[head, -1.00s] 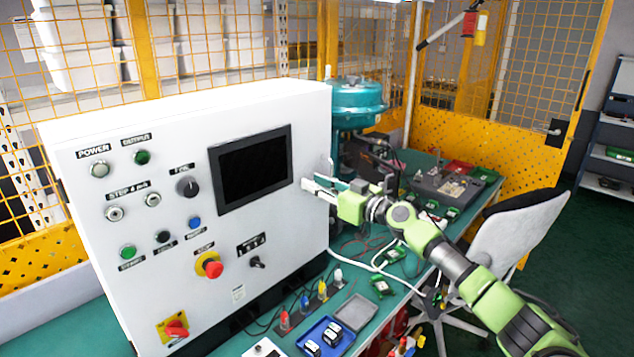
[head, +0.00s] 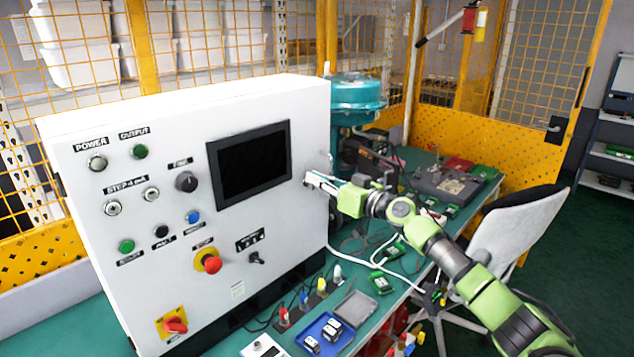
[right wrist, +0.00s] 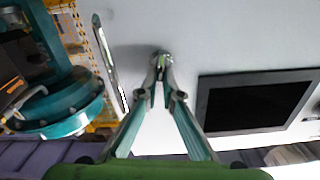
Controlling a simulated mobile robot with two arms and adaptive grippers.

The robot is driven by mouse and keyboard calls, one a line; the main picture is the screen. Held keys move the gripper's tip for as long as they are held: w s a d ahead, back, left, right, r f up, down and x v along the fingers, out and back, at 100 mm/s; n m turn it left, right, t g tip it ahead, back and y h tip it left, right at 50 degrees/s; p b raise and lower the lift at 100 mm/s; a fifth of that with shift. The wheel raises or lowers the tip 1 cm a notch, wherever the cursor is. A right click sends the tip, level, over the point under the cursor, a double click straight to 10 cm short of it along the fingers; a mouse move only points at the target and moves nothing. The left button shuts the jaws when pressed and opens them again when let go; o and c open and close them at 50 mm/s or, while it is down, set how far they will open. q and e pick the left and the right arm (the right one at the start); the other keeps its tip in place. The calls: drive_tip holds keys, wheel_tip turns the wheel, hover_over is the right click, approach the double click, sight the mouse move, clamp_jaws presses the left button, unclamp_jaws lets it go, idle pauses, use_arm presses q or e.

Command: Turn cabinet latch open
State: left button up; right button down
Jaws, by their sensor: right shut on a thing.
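The white cabinet (head: 200,120) fills the left half of the head view, its door shut. The small metal latch (right wrist: 162,57) is on the door near its right edge, beside the dark screen. My right gripper (head: 311,180) is at the front of the door and hides the latch there. In the right wrist view its fingertips (right wrist: 161,68) come together on the latch. A long metal handle (right wrist: 110,62) stands at the cabinet edge, apart from the fingers. My left gripper is not in view.
The dark screen (head: 249,165) is close to the fingers. A teal valve actuator (head: 357,93) stands behind the cabinet. The green bench (head: 395,268) carries boards, cables and a blue tray (head: 313,324). A grey chair (head: 515,230) is near my right arm.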

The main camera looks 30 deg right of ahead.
drive_tip(key=shift+w+d+f+m, duration=0.1)
drive_tip(key=shift+d+f+m, duration=0.15)
drive_tip(key=shift+m, duration=2.4)
drive_tip(key=shift+w+d+f+m, duration=0.15)
drive_tip(key=shift+d+m, duration=0.15)
drive_tip(key=shift+m, duration=2.4)
drive_tip(key=shift+d+f+m, duration=0.2)
drive_tip(key=shift+d+m, duration=0.05)
drive_tip(key=shift+m, duration=2.4)
drive_tip(key=c, duration=2.2)
unclamp_jaws()
drive_tip(key=shift+a+f, duration=0.1)
drive_tip(key=shift+w+f, duration=0.1)
drive_tip(key=shift+f, duration=0.1)
drive_tip(key=v, duration=1.2)
